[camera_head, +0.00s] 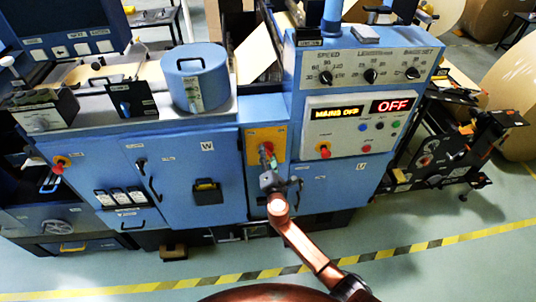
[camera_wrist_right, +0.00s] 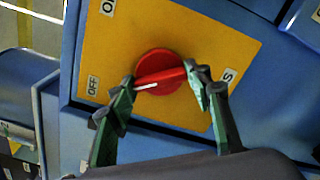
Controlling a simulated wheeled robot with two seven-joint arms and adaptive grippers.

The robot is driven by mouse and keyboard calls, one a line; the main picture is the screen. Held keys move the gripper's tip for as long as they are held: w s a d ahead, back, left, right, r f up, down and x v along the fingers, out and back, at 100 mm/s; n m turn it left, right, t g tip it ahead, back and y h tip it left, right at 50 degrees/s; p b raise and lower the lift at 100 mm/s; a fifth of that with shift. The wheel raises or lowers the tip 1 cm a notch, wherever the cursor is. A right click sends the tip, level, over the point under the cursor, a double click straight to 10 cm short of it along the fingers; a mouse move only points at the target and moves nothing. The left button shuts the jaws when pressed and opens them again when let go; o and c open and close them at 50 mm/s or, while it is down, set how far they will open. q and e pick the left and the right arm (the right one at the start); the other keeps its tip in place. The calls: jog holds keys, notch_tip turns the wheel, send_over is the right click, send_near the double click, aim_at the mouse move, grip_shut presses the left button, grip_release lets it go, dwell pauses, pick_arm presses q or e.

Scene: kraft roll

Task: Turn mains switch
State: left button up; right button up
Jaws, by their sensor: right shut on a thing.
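The mains switch (camera_wrist_right: 158,76) is a red round knob with a raised bar handle on a yellow plate (camera_wrist_right: 205,35). The white mark on its handle lies on the side of the OFF label (camera_wrist_right: 92,86). My right gripper (camera_wrist_right: 161,79) is shut on the handle, one green-and-grey finger at each end. In the head view the yellow plate (camera_head: 264,135) is on the blue cabinet front, with my right gripper (camera_head: 267,157) in front of it, mostly hiding the knob. My left gripper is out of view.
A yellow display (camera_head: 337,113) reads MAINS OFF and a red display (camera_head: 392,105) reads OFF. Other red switches (camera_head: 324,151) and (camera_head: 59,165) sit on the cabinets. A blue drum (camera_head: 195,80) stands on top. The floor in front, with a yellow-black stripe (camera_head: 430,242), is clear.

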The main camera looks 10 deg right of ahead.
jog(key=shift+n+p, duration=0.3)
jog(key=shift+n, duration=0.6)
jog(key=shift+f, duration=0.1)
jog(key=o, duration=1.2)
jog(key=shift+c, duration=0.2)
jog(key=s, duration=1.2)
